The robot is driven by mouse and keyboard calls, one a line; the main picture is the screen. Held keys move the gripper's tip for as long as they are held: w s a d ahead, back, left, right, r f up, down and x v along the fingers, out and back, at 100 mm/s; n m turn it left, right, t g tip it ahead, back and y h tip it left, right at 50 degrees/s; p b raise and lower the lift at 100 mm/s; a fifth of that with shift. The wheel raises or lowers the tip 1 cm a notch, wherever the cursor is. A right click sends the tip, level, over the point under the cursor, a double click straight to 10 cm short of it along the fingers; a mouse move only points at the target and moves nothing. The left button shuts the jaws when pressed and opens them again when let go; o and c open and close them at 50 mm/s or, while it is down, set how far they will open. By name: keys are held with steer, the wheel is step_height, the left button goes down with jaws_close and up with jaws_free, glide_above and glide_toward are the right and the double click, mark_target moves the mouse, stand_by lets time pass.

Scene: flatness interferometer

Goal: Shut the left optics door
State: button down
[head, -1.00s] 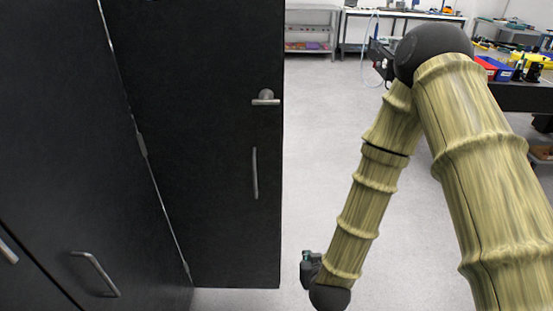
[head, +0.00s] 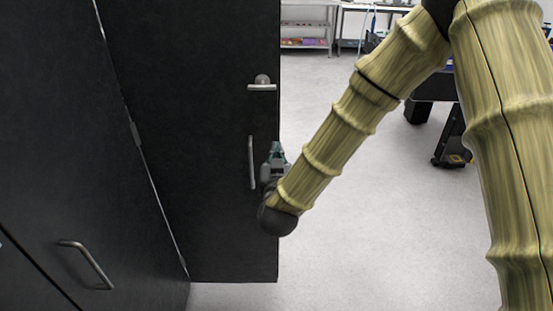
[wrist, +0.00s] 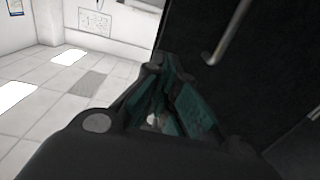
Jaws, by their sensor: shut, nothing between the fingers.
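The left optics door (head: 215,180) is a tall black panel standing open, hinged along its left edge to the black cabinet (head: 60,150). It carries a lever handle (head: 262,85) and, below it, a vertical bar handle (head: 251,163). My gripper (head: 275,150) is at the door's right edge, just right of the bar handle; I cannot tell whether it touches the door. In the wrist view my gripper (wrist: 158,65) is shut and empty, with its fingertips by the door's edge. The door (wrist: 270,70) and its bar handle (wrist: 230,35) show at the right there.
Another bar handle (head: 86,264) is on the cabinet front at lower left. The light grey floor (head: 390,230) to the right of the door is clear. A shelf rack (head: 308,25) and a dark bench with a caster foot (head: 452,160) stand farther back.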

mark_target(276, 132)
steer(key=w+p, duration=0.1)
steer(key=w, duration=0.7)
steer(key=shift+w+a+p, duration=0.1)
steer(key=shift+w+p, duration=0.15)
steer(key=shift+p, duration=0.15)
